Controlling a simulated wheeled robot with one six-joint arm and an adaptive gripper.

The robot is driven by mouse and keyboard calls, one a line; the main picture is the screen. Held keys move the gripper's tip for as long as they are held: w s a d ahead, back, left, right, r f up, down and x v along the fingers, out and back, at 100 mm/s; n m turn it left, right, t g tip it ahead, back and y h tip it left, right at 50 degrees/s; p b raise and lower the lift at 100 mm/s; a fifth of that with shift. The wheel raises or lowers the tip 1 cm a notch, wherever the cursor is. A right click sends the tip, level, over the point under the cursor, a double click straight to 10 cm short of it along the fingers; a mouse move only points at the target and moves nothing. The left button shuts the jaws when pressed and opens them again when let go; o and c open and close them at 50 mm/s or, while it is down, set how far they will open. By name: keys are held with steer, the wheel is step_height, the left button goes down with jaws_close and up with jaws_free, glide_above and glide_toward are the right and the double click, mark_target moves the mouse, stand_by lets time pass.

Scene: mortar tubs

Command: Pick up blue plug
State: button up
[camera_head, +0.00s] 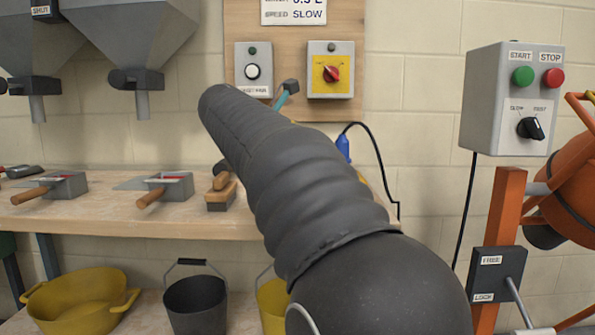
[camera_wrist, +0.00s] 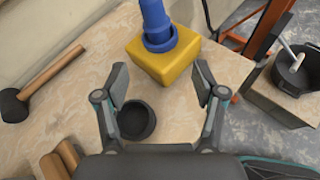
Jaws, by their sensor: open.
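The blue plug (camera_wrist: 158,22) stands upright in a blue collar on top of a yellow block (camera_wrist: 165,62) in the wrist view, its top cut off by the upper edge. In the head view the blue plug (camera_head: 343,146) shows beside my arm with a black cable at it; the block is mostly hidden behind my arm. My gripper (camera_wrist: 160,82) is open and empty, its two fingers apart, with the yellow block and plug ahead between and beyond the fingertips. In the head view my arm hides most of the gripper.
A round black cup (camera_wrist: 136,120) lies between and below the fingers on the wooden bench (camera_wrist: 85,125). A mallet (camera_wrist: 45,84) lies left. A dark bucket (camera_wrist: 293,76) stands right. A switch panel (camera_head: 293,60) is on the wall; an orange mixer (camera_head: 570,195) stands right.

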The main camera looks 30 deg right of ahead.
mark_target(342, 151)
steer(key=shift+n+g+h, duration=0.4)
steer(key=shift+n+h, duration=0.2)
steer(key=w+d, duration=0.1)
steer(key=d, duration=0.2)
steer(key=w+d+b, duration=0.1)
steer(key=d, duration=0.2)
steer(key=w+d, duration=0.1)
steer(key=d, duration=0.2)
steer(key=shift+w+d+f+b, duration=0.15)
steer(key=shift+d+f+b, duration=0.05)
steer(key=shift+f+b, duration=0.15)
steer(key=shift+f+b+x, duration=0.15)
steer(key=shift+b+x, duration=0.15)
steer(key=shift+x, duration=1)
steer(key=shift+f+b+x, duration=0.15)
steer(key=shift+b+x, duration=0.15)
steer(key=shift+x, duration=1.05)
steer(key=shift+w+a, duration=0.15)
steer(key=shift+w, duration=0.05)
jaws_close()
